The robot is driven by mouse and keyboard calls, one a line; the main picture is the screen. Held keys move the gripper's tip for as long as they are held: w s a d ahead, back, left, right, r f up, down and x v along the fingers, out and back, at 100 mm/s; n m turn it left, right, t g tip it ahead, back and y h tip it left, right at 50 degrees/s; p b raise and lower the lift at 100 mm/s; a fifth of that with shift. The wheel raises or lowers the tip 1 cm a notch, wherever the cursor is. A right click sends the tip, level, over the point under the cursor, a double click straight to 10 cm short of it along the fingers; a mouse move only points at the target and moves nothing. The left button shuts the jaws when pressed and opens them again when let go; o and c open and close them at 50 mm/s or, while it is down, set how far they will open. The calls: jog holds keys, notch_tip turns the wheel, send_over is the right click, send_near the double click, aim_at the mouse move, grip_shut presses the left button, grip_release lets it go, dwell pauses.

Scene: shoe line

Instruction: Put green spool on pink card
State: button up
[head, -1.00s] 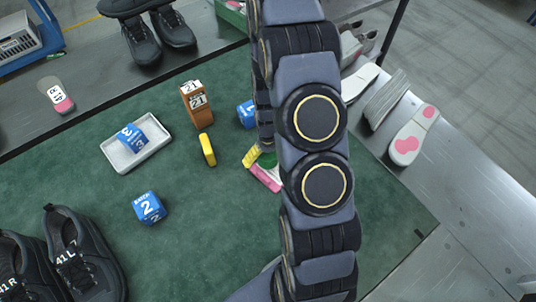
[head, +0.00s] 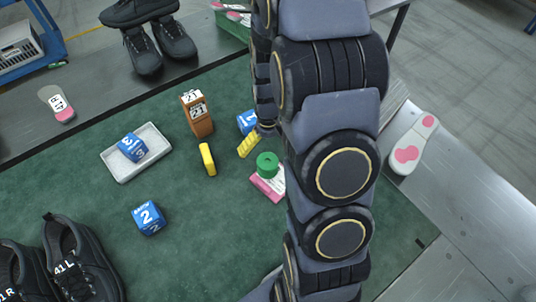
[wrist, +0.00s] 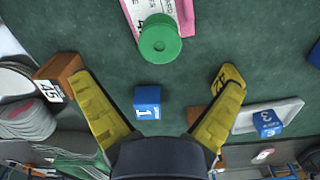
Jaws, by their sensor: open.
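The green spool (head: 267,165) stands upright on one end of the pink card (head: 263,190), which lies flat on the green mat. In the wrist view the green spool (wrist: 160,40) covers part of the pink-and-white card (wrist: 186,14), which is cut off at the top. My gripper (wrist: 158,86) is open and empty, with its two yellow fingers spread apart. It is clear of the spool, which lies beyond the fingertips. In the head view one yellow finger shows beside the spool; my arm hides the other.
A blue cube (wrist: 147,102) shows between my fingers. A brown block (wrist: 58,75) and a yellow tag (wrist: 230,76) show near the fingertips. A white tray (head: 158,172) holds another blue cube. Black shoes (head: 75,265) stand at lower left. Open mat lies in front of the card.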

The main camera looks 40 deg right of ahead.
notch_tip(320, 180, up, 3)
jog(key=shift+a+f, duration=0.1)
jog(key=shift+f, duration=0.1)
jog(key=s+a+r+n+g, duration=0.1)
jog(key=s+a+r+n, duration=0.1)
jog(key=s+a+r, duration=1.1)
jog(key=s+r, duration=0.4)
jog(key=s, duration=0.1)
jog(key=shift+a+g, duration=0.3)
